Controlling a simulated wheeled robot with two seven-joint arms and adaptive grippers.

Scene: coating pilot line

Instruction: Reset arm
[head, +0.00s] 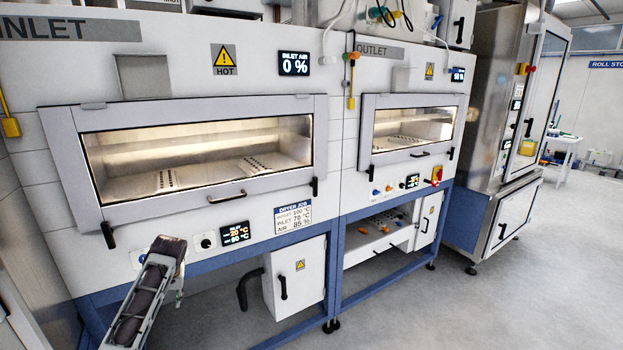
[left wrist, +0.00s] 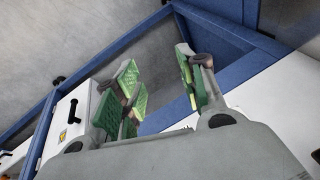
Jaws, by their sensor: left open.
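My left arm comes in at the lower left of the head view, and its gripper (head: 168,258) is in front of the dryer's inlet section, below the inlet window. In the left wrist view the gripper (left wrist: 163,88) has its green-padded fingers spread wide apart. Nothing is between the fingers. A blue frame and grey floor show behind them. My right gripper is in neither view.
The dryer has an inlet window (head: 205,150) and an outlet window (head: 412,130), both closed, with handles sticking out. A white cabinet (head: 296,277) sits below on the blue frame (head: 334,265). A steel machine (head: 497,110) stands to the right. Floor at right is clear.

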